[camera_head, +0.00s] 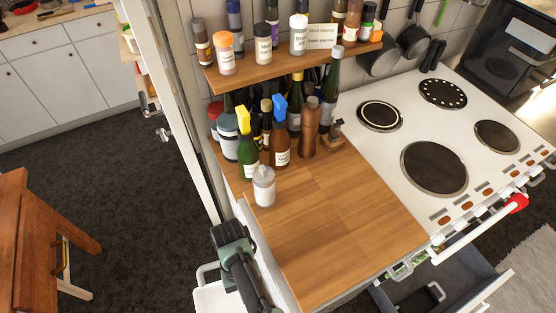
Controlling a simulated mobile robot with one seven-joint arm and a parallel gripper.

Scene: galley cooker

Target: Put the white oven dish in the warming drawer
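A white object (214,299) with a rounded loop like a handle shows at the bottom edge, left of the wooden counter; it looks like the oven dish, but most of it is cut off or hidden. My dark green and black arm end (238,262) is above and beside it. The fingers cannot be made out, and I cannot tell whether they touch the white object. A pulled-out drawer (462,268) with a white front shows low at the bottom right, below the cooker (392,150). A dark item (421,300) lies in it.
A spice shelf (285,66) hangs above. A rail with a red piece (517,204) runs along the cooker's front. A wooden table (35,240) stands left.

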